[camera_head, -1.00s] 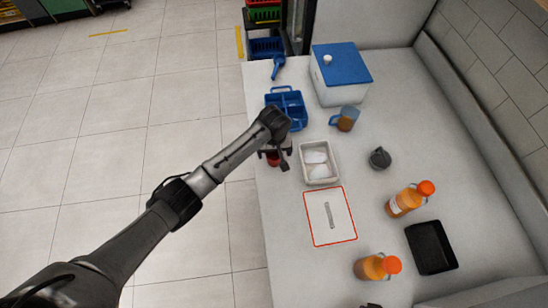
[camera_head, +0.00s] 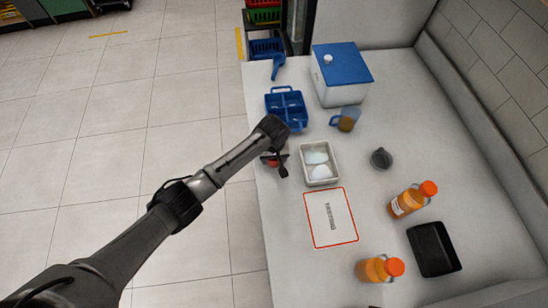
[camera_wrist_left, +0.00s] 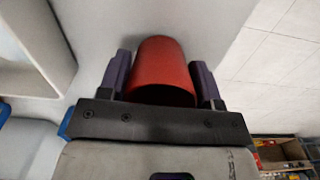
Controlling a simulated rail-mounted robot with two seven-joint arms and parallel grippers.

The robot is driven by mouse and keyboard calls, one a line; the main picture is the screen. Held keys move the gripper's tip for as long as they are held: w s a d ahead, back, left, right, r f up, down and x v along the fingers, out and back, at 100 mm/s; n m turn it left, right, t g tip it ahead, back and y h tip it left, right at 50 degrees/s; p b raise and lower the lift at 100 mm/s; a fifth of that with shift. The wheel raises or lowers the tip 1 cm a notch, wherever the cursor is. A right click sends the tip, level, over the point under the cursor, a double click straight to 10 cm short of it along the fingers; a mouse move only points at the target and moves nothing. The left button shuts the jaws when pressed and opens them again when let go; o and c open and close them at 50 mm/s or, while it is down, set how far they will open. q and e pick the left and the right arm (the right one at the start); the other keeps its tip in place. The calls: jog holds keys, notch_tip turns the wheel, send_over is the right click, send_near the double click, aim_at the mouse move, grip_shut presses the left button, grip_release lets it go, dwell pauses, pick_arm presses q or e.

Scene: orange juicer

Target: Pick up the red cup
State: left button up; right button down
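The red cup (camera_head: 272,161) stands near the left edge of the white table in the head view, mostly covered by my left gripper (camera_head: 275,160). In the left wrist view the red cup (camera_wrist_left: 161,68) lies between the two dark fingers of my left gripper (camera_wrist_left: 161,78). I cannot tell whether the cup is clear of the table. My right gripper does not show.
A white tray (camera_head: 305,176) with pale items stands close right of the gripper. A blue caddy (camera_head: 286,91) stands behind it. A red-bordered sheet (camera_head: 342,236) lies in front.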

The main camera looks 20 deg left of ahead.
pick_arm(q)
jog(key=c, duration=0.4)
jog(key=shift+o, duration=0.2)
jog(key=shift+r, duration=0.15)
